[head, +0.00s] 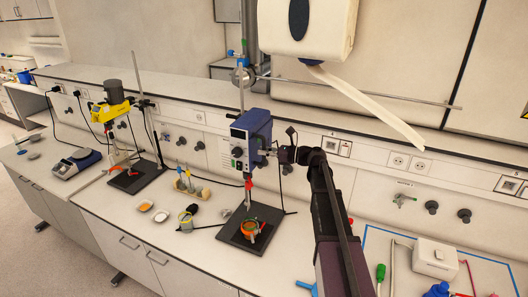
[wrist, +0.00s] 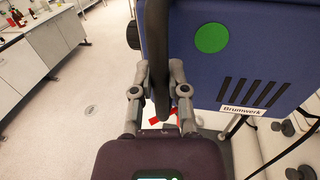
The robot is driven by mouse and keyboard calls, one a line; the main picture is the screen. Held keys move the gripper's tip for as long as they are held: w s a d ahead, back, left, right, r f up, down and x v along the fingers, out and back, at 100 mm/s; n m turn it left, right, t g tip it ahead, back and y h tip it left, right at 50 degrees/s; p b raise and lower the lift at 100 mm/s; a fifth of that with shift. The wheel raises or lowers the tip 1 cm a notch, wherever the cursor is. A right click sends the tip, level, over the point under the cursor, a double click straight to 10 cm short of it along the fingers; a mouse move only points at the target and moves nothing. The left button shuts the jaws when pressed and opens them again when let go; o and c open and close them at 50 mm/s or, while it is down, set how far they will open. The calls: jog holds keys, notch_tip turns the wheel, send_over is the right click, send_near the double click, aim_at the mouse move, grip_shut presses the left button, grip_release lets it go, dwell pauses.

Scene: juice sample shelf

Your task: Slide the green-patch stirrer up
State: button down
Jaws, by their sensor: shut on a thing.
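The green-patch stirrer is a blue box-shaped motor head (head: 250,135) on a vertical rod, above a black base plate (head: 258,224). Its near side fills the upper right of the wrist view (wrist: 225,75), with a round green patch (wrist: 212,37), dark slots and a "Brumwerk" label. My gripper (head: 288,154) is at the right side of this stirrer. In the wrist view my gripper (wrist: 161,80) is shut on a dark upright handle (wrist: 157,45) beside the blue housing. How the handle joins the housing is hidden.
A yellow stirrer (head: 112,112) stands on its own rod to the left, with a balance (head: 76,163) beyond it. A horizontal grey rod (head: 370,94) and a paper towel dispenser (head: 305,25) are above and behind. A white box (head: 435,258) sits at the right.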

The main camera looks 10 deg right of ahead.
jog(key=shift+w+r, duration=0.15)
jog(key=shift+r, duration=0.35)
jog(key=c, duration=0.6)
grip_release()
jog(key=shift+c, duration=0.2)
jog(key=shift+s+d, duration=0.2)
jog(key=v, duration=1.1)
jog(key=shift+d, duration=0.25)
